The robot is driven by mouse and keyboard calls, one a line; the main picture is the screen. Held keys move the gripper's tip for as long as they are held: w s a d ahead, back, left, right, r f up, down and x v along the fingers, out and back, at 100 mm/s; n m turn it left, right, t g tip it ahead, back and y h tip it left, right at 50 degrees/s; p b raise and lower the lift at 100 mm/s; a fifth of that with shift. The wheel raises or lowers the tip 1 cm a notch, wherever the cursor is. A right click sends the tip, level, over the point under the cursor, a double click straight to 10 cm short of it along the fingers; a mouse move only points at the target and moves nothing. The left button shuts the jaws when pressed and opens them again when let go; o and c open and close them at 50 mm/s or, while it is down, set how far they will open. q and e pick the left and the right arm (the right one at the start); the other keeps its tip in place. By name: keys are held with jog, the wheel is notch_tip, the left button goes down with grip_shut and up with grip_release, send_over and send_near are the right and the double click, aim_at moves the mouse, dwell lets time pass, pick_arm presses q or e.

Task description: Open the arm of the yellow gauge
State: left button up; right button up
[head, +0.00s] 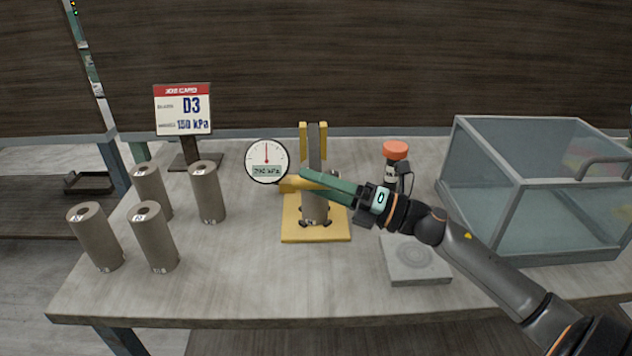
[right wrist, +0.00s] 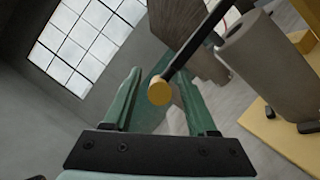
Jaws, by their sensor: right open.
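The yellow gauge (head: 291,232) stands mid-table, with a square base and two upright posts at the back. A grey clay cylinder (head: 314,207) stands in it, partly hidden by my right gripper. A round white dial (head: 266,158) with a red needle pointing up is at its left; its digits are too small to read. My right gripper (head: 305,177) has green fingers and reaches in from the right across the cylinder, by the yellow arm (head: 290,184). In the right wrist view, a yellow round end (right wrist: 159,91) on a dark rod shows between the open fingers (right wrist: 160,75); contact cannot be told.
Several grey clay cylinders (head: 207,192) stand at the left. A job card (head: 183,110) reading D3, 150 kPa stands behind them. An orange-topped device (head: 396,151), a grey plate (head: 414,272) and a glass tank (head: 530,185) are at the right. The front middle is clear.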

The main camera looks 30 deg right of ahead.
grip_shut()
jog(key=shift+r, duration=0.1)
dwell(1.2)
